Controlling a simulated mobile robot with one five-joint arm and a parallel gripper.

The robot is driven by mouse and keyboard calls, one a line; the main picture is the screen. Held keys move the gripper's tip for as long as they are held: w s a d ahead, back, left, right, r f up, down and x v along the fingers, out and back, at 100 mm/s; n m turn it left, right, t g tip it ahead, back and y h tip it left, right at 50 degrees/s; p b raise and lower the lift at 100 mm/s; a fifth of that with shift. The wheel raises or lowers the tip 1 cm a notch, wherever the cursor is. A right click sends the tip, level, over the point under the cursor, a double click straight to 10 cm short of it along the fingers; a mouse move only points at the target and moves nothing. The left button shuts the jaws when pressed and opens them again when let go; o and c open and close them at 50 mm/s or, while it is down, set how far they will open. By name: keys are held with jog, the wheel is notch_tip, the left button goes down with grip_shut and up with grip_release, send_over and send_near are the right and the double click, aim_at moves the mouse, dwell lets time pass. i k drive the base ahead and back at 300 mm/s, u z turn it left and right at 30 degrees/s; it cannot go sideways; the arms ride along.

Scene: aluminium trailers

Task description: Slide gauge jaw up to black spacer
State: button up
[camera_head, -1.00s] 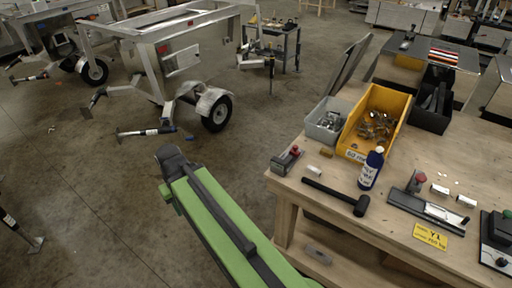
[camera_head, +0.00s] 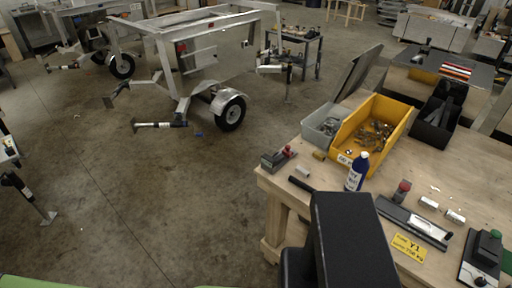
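A long grey and black tool with a bright metal strip (camera_head: 420,225), possibly the gauge, lies on the wooden workbench (camera_head: 305,215) at the right. I cannot pick out the black spacer with certainty. A large black part of my arm (camera_head: 345,245) rises at the bottom centre and hides part of the bench front and most of the black mallet. My gripper fingers do not show.
A blue bottle (camera_head: 356,172) stands just left of the tool. White cylinders (camera_head: 429,203), a yellow label (camera_head: 408,247) and a green-knobbed device (camera_head: 482,258) lie around it. A yellow bin (camera_head: 400,133), grey bin (camera_head: 322,124) and black bin (camera_head: 437,126) stand behind.

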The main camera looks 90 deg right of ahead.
aim_at(286, 151)
jog(key=u, duration=0.25)
jog(key=k, duration=0.75)
jog(key=z, duration=1.25)
jog(key=i, duration=0.5)
jog(key=u, duration=0.15)
